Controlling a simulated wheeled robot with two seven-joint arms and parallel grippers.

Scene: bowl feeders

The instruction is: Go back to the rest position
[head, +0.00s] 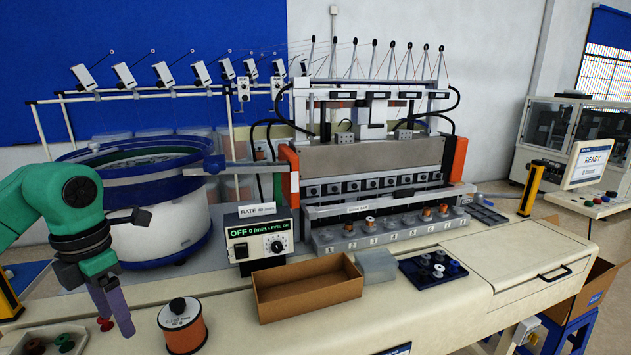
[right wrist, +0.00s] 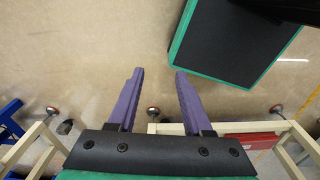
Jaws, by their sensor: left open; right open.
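My left gripper (head: 111,308) shows at the left of the head view, at the end of a green arm. Its purple fingers point down over the left part of the bench, just left of a copper wire spool (head: 182,326), and hold nothing. My right gripper (right wrist: 156,72) shows in the right wrist view. Its two purple fingers are apart with nothing between them, above bare floor. The right gripper does not show in the head view.
A bowl feeder (head: 150,240) stands behind the left arm. A control box (head: 260,245) reading OFF, an open cardboard box (head: 305,290) and a dark tray (head: 430,283) stand on the cream bench (head: 420,315). A winding machine (head: 375,155) stands behind.

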